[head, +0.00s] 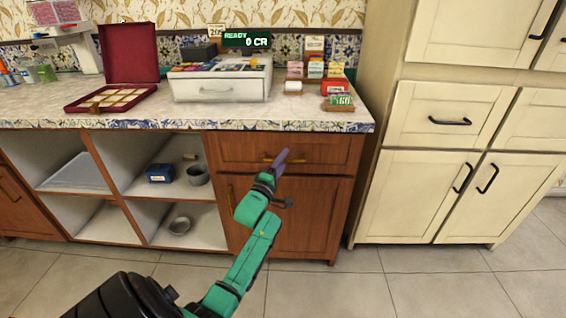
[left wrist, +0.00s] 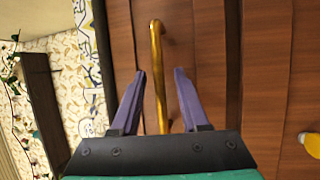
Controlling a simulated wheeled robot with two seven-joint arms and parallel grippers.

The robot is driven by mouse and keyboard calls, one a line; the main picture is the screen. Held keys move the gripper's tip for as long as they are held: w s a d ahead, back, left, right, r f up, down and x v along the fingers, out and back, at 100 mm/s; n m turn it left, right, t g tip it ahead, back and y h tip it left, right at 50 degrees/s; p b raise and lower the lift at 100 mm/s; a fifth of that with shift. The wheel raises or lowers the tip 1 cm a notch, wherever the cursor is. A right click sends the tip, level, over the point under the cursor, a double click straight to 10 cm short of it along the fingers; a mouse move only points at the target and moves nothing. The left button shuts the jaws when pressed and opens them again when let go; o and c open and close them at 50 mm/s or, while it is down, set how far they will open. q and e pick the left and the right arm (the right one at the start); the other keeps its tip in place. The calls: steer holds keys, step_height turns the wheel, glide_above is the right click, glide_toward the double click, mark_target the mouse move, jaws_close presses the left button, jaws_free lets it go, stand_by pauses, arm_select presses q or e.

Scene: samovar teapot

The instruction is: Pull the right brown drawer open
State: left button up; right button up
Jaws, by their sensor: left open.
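The right brown drawer (head: 232,151) is shut, in the wooden counter under the patterned edge, above a brown door. Its brass bar handle (left wrist: 156,60) runs between the two purple fingers in the left wrist view. My left gripper (head: 282,158) is open at the drawer front in the head view and covers part of the handle. It also shows in the left wrist view (left wrist: 160,73), with a finger on each side of the bar and gaps on both sides. I cannot tell how deep the bar lies between the fingers. My right gripper is not in view.
The brown door (head: 305,215) below has its own brass handle. Open shelves (head: 125,170) with a blue box (head: 160,173) and metal pots are to the left. A cream cabinet (head: 395,195) stands to the right. The tiled floor (head: 400,285) in front is clear.

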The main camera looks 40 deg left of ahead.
arm_select(q)
jaws_close()
stand_by(1.4)
